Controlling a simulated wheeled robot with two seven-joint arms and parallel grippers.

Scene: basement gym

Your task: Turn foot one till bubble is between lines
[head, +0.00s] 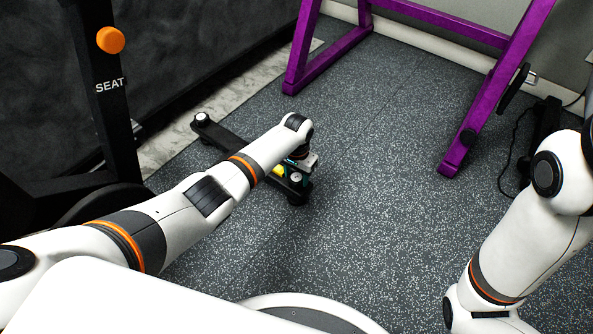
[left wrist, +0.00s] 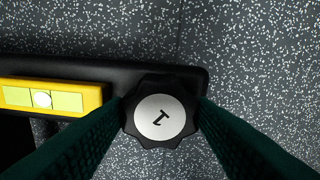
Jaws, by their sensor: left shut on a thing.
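Foot one is a black lobed knob with a white cap marked 1 (left wrist: 160,117), at the end of a black bar (head: 235,143). My left gripper (left wrist: 160,125) is shut on it, one dark green finger on each side; in the head view the gripper (head: 298,165) points down at the bar's near right end. A yellow level (left wrist: 95,95) lies along the bar, partly behind my arm in the head view. Its pale bubble (left wrist: 41,99) appears to sit between two thin lines in the yellow-green vial, near the left picture edge. My right gripper is outside the view.
Another white-capped foot (head: 202,118) is at the bar's far left end. A black machine post marked SEAT (head: 108,88) stands at left. A purple frame (head: 480,110) stands behind and right. The speckled floor (head: 370,190) between is clear.

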